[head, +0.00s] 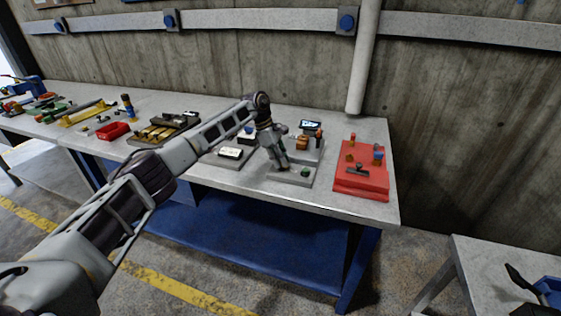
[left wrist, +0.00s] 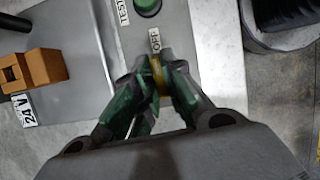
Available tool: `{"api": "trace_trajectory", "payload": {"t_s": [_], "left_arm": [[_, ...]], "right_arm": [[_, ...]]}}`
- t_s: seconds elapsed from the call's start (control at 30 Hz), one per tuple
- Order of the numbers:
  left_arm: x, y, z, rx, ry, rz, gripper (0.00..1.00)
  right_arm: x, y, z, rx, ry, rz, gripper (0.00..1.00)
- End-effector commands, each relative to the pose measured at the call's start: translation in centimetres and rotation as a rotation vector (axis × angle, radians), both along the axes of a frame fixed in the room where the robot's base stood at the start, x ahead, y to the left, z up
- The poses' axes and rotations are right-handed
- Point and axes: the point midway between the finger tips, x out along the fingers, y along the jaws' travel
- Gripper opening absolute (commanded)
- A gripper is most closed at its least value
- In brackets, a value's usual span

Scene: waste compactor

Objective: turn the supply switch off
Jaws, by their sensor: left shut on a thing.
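The grey panel (head: 296,175) with the supply switch stands at the front edge of the workbench in the head view. In the left wrist view the panel (left wrist: 195,20) carries a label "OFF" and a green button (left wrist: 148,6) near a "TEST" label. My left gripper (head: 282,166) reaches down onto this panel. In the left wrist view the left gripper (left wrist: 158,80) is shut on a small yellowish switch part (left wrist: 157,68) just below the "OFF" label. The fingers hide most of the switch, so its exact position cannot be told. My right gripper is not in view.
An orange block (left wrist: 30,70) sits beside a "24 V" label. A red board (head: 362,180) with small parts lies to the right on the workbench (head: 225,180). A small display (head: 311,126) stands behind the panel. Tools and boards fill the bench's left.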

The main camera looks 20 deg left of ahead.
Motion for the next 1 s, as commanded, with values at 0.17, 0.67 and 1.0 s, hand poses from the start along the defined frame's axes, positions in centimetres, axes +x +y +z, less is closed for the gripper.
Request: {"api": "trace_trajectory", "payload": {"t_s": [0.17, 0.67, 1.0], "left_arm": [[0.09, -0.04, 0.01, 0.001, -0.002, -0.053, 0.0], [0.08, 0.02, 0.05, 0.001, -0.002, -0.081, 0.0], [0.06, 0.01, 0.02, 0.001, -0.001, -0.08, 0.33]], "right_arm": [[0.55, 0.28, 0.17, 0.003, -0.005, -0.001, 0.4], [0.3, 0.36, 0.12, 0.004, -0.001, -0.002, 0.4], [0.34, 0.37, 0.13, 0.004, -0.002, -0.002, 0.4]]}}
